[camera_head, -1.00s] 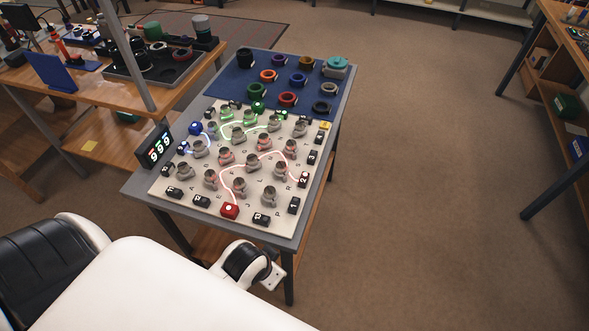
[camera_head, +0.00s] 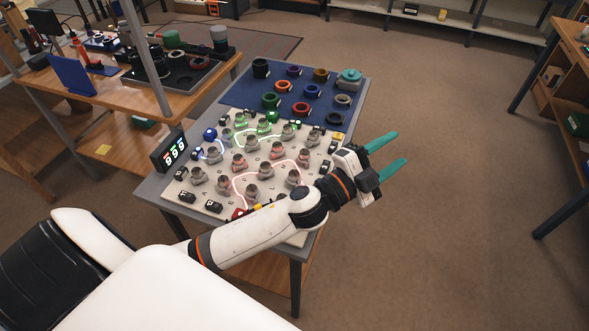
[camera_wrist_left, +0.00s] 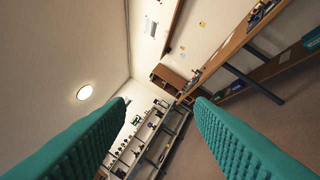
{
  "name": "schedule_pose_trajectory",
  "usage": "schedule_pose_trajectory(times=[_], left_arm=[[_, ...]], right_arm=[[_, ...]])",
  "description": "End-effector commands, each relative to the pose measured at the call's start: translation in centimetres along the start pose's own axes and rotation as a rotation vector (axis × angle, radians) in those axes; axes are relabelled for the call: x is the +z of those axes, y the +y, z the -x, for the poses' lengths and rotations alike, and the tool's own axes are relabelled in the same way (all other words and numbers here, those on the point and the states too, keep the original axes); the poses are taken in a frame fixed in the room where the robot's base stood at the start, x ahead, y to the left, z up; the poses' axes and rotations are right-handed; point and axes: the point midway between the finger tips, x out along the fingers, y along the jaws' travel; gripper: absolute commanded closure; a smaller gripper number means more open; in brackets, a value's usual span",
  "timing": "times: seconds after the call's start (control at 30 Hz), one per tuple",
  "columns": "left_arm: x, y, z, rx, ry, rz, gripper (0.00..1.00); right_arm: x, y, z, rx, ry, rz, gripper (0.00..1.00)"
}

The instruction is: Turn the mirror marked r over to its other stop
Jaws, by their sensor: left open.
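The pale board (camera_head: 177,186) carries several small grey mirrors on round mounts, such as one mirror (camera_head: 252,192) near its front. Glowing red, green and blue lines run between them. I cannot read the mark r now; my left forearm and wrist cover the board's front right part, so that mirror may be hidden. My left gripper (camera_head: 401,147) is open and empty, with teal fingers pointing right, past the board's right edge and over the floor. In the left wrist view, both fingers (camera_wrist_left: 160,102) are wide apart with only the room behind them. My right gripper is not in view.
A blue mat (camera_head: 232,101) with several coloured rings lies behind the board on the same table. A small display (camera_head: 170,150) stands at the board's left. A wooden bench (camera_head: 110,125) with trays is at the left. Open floor lies to the right.

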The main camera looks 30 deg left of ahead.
Motion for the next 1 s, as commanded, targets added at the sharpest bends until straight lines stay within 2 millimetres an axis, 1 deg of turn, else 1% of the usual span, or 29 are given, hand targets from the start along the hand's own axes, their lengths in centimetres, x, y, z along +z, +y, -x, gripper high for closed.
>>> schedule_pose_trajectory(times=[0.03,0.1,0.13,0.2,0.27,0.3,0.37,0.4,0.47,0.5,0.57,0.6,0.67,0.7,0.8,0.83,0.9,1.0], left_arm=[[2.3,0.4,-1.3,-0.016,-0.154,-0.124,0.51],[5.2,-0.2,-2.0,-0.069,-0.366,-0.293,0.51],[6.1,-0.8,-2.0,-0.101,-0.451,-0.369,0.51],[7.1,-2.3,-1.6,-0.202,-0.635,-0.543,0.51],[6.8,-3.9,-0.9,-0.315,-0.773,-0.692,0.51],[5.9,-4.8,-0.2,-0.406,-0.853,-0.79,0.51],[3.5,-5.8,0.8,-0.562,-0.949,-0.932,0.51],[1.4,-6.0,1.6,-0.68,-0.996,-1.022,0.51],[-2.4,-5.7,2.9,-0.874,-1.04,-1.141,0.51],[-5.2,-4.9,3.8,-1.008,-1.05,-1.21,0.51],[-9.1,-3.0,5.2,-1.206,-1.039,-1.289,0.51],[-11.4,-1.5,6.1,-1.33,-1.019,-1.325,0.51],[-14.3,0.8,7.4,-1.493,-0.977,-1.361,0.51],[-15.8,2.4,8.2,-1.585,-0.945,-1.373,0.51],[-18.1,5.2,9.7,-1.747,-0.881,-1.38,0.51],[-18.5,5.8,9.9,-1.778,-0.867,-1.379,0.51],[-19.1,6.4,10.4,-1.82,-0.85,-1.376,0.51],[-19.6,6.0,10.7,-1.834,-0.846,-1.374,0.51]], right_arm=[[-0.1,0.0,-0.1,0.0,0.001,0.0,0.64],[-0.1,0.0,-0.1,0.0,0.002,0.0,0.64],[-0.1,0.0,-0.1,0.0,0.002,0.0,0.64],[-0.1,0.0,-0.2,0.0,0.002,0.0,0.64],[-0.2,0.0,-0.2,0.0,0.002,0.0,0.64],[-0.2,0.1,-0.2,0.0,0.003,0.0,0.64],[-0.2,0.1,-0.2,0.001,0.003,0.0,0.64],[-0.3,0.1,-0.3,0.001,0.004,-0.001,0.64],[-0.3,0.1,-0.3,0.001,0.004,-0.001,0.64],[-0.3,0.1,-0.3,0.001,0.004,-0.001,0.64],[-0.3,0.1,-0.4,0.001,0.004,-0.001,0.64],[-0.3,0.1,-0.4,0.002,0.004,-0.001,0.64],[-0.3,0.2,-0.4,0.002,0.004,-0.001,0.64],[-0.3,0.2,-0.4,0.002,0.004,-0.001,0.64],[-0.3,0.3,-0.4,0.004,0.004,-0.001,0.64],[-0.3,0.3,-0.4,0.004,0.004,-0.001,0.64],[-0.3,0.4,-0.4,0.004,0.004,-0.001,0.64],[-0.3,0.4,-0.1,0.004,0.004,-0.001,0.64]])
